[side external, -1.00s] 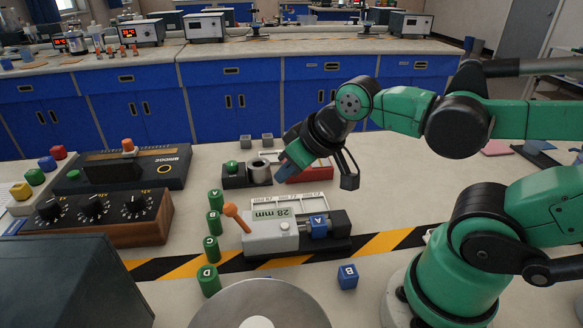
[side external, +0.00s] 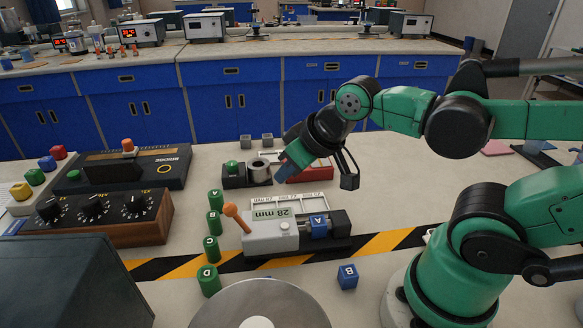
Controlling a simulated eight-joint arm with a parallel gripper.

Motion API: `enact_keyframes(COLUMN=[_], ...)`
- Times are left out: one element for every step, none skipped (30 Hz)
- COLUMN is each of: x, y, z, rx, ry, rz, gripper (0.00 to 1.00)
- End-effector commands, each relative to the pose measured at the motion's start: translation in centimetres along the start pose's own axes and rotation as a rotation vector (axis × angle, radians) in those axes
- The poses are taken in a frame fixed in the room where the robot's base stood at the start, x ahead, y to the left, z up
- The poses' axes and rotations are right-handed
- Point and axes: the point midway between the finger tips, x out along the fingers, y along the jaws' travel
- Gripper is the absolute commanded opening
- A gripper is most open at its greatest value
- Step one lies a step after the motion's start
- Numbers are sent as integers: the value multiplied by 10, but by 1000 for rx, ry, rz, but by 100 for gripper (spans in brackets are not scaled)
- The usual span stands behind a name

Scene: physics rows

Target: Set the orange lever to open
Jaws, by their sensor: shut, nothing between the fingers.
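The orange lever (side external: 236,216) sticks up from the left end of a light grey device (side external: 272,238) and leans to the left. The device has a small display reading "28 mm". A blue block marked A (side external: 319,226) sits in the device's right part, between the grey body and a dark jaw. My gripper (side external: 288,166) is shut and empty. It hangs above and behind the device, to the right of the lever and well apart from it, near a dark block with a green knob. Its fingertips are small and partly hard to make out.
Several green cylinders (side external: 214,222) stand in a row just left of the lever. A blue cube B (side external: 347,277) lies in front of the device. A brown box with black dials (side external: 95,217) stands at left, a round grey plate (side external: 258,308) in front. A striped strip (side external: 385,243) crosses the table.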

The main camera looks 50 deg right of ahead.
Motion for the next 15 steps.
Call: enact_keyframes(x=[0, 0, 0, 0, 0, 0, 0, 0, 1, 2, 3, 5, 8, 10, 14], y=[0, 0, 0, 0, -1, -2, -3, -5, -8, -11, -14, -19, -23, -27, -34], z=[0, 0, 0, 0, -1, -2, -3, -5, -8, -10, -13, -17, -20, -22, -26], rx=[0, 0, 0, 0, -2, -4, -8, -12, -19, -27, -36, -48, -58, -68, -82], ry=[0, 0, 0, -1, -5, -15, -26, -42, -69, -95, -125, -169, -205, -243, -293], rz=[0, 0, 0, 0, -1, -3, -6, -9, -13, -17, -21, -26, -30, -32, -33], gripper=[0, 0, 9, 17, 26, 37, 45, 54, 61, 61, 61, 61, 61, 61, 61])
